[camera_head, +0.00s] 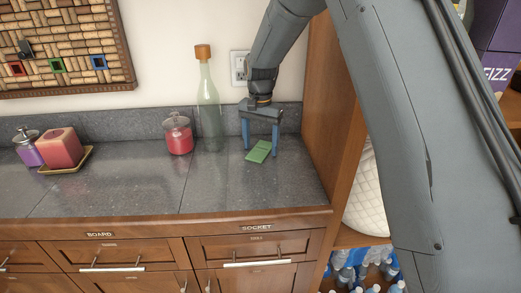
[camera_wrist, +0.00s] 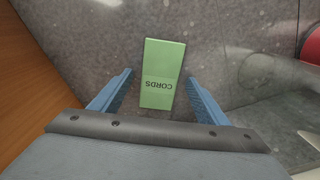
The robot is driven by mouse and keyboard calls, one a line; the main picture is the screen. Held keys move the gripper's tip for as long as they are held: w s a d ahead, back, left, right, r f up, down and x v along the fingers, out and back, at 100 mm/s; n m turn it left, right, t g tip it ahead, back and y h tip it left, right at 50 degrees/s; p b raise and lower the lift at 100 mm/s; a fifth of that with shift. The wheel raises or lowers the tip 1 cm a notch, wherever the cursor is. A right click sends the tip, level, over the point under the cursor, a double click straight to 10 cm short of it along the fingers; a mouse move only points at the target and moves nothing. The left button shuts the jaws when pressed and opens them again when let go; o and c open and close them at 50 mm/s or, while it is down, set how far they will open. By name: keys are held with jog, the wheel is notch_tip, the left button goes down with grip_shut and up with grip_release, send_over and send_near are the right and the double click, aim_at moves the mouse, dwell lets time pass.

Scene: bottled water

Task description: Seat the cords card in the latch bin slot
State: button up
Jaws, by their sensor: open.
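The green cords card (camera_head: 259,151) lies flat on the dark stone counter near its right end. In the wrist view the card (camera_wrist: 162,72) shows the word CORDS upside down, lying between and just beyond the two blue fingers. My gripper (camera_head: 261,150) is open above the card, fingers pointing down, one on each side of it. It also shows in the wrist view (camera_wrist: 160,83), with clear gaps between fingers and card. No slot labelled latch is readable in these views. Drawers below carry labels, BOARD (camera_head: 99,234) and SOCKET (camera_head: 257,227).
A corked glass bottle (camera_head: 208,110) and a red jar (camera_head: 178,135) stand left of my gripper. A wooden cabinet side (camera_head: 325,110) rises close on the right. A red candle (camera_head: 60,147) and purple jar (camera_head: 28,150) stand far left. The counter's middle is clear.

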jog(key=c, duration=1.2)
